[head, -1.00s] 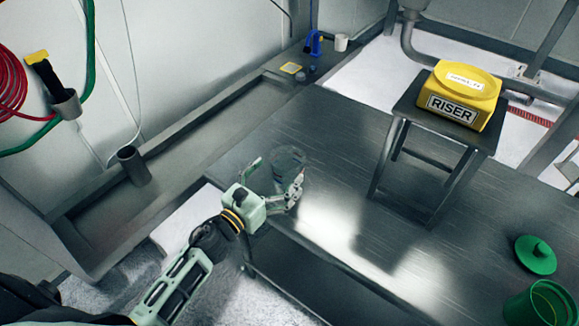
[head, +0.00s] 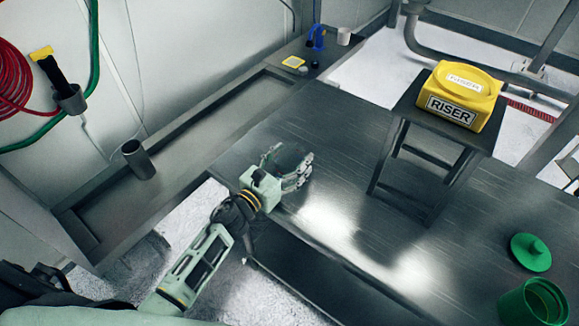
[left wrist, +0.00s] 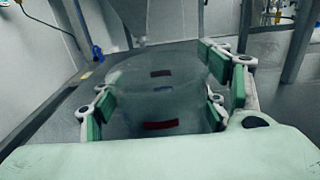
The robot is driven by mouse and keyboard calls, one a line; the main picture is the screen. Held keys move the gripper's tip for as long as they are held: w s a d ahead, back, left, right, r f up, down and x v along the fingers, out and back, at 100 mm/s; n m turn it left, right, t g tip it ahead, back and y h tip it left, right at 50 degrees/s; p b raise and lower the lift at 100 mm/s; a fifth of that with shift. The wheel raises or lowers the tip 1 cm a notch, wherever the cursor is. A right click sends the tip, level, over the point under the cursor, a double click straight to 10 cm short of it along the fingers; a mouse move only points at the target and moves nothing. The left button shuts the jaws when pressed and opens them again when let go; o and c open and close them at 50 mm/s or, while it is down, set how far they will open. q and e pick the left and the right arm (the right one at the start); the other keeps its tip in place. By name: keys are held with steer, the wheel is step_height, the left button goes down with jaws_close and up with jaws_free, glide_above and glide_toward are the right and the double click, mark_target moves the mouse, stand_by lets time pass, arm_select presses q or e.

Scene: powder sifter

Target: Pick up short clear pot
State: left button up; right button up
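The short clear pot (head: 289,154) is see-through and hard to make out. It is on the steel table near the table's left edge. My left gripper (head: 289,160) is around it, with fingers on both sides curled inward against it. In the left wrist view the clear pot (left wrist: 155,85) fills the space between the green finger pads (left wrist: 162,95), with dark and reddish marks on its wall. I cannot tell whether its base is clear of the table. My right gripper is not in view.
A yellow riser box (head: 463,97) stands on a dark stool (head: 440,140) at the back right. A green lid (head: 530,252) and a green container (head: 535,302) are at the lower right. A grey cup (head: 138,160) sits on the left ledge. The table's middle is clear.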

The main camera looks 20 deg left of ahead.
arm_select(q)
steer(key=c, duration=0.5)
steer(key=shift+r, duration=0.1)
